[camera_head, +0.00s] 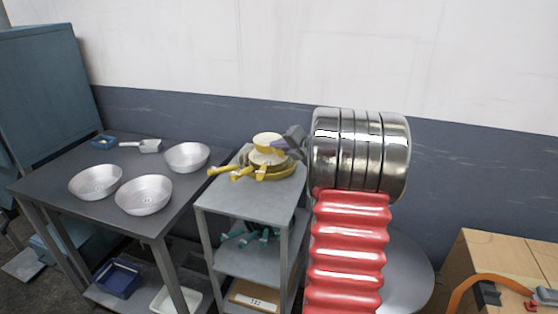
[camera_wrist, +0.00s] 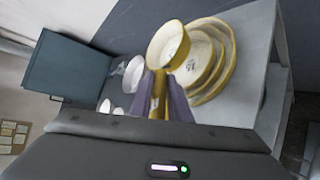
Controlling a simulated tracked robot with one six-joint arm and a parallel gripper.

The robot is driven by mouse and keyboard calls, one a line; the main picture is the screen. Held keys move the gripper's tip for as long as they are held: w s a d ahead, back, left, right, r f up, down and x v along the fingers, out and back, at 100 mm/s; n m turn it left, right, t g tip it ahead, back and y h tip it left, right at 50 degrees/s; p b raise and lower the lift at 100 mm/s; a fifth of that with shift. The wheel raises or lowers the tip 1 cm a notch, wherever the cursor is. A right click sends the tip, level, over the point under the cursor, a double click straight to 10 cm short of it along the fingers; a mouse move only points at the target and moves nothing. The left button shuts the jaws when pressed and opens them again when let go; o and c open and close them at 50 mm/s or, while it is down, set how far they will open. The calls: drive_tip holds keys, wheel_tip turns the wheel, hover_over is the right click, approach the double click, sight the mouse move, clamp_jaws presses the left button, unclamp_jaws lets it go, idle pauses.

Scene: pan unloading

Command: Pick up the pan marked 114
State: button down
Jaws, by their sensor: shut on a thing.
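A small yellow pan (camera_head: 267,139) with a pale inside sits at the top of a stack of yellow pans (camera_head: 283,172) on a grey shelf unit. My gripper (camera_head: 283,146) is at its right side. In the wrist view, the purple-grey fingers of my gripper (camera_wrist: 168,95) are shut on the yellow handle of this small pan (camera_wrist: 170,45). The other nested pans (camera_wrist: 222,78) lie just right of it there. I cannot tell whether the pan touches the stack.
Teal-handled pans (camera_head: 250,236) lie on the shelf below. Cardboard boxes (camera_head: 500,262) stand at the right. My arm blocks the middle right.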

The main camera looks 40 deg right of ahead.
drive_tip(key=shift+r, duration=1.85)
drive_tip(key=shift+s, duration=0.1)
